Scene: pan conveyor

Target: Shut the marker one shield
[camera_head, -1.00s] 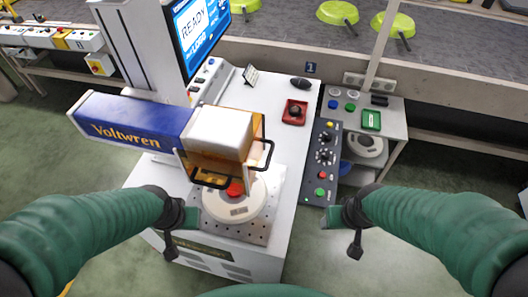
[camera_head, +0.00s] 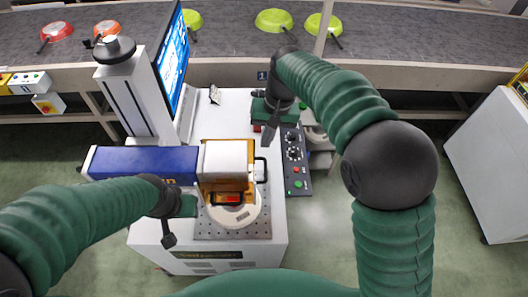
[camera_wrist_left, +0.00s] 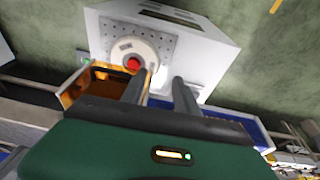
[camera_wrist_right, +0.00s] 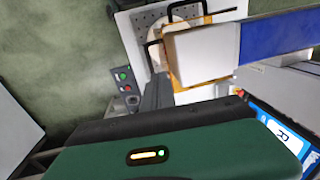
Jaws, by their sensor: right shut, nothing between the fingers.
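The marker one (camera_head: 150,160) has a blue arm with a white head (camera_head: 225,157). Its amber shield (camera_head: 230,186) surrounds the head's lower part, with black handles at its front and right side. A round pale fixture (camera_head: 240,216) with a red centre shows below the shield, uncovered at its front. My left gripper (camera_head: 188,206) is left of the fixture, in front of the blue arm; in the left wrist view its fingers (camera_wrist_left: 157,85) are apart and empty. My right gripper (camera_head: 271,128) is shut and empty above the bench, behind and right of the shield, touching no handle.
A control panel (camera_head: 294,163) with knobs and buttons lies along the bench's right edge. A screen (camera_head: 172,65) stands behind the blue arm. The conveyor (camera_head: 230,45) with several pans runs across the back. Open floor (camera_head: 400,100) lies to the right.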

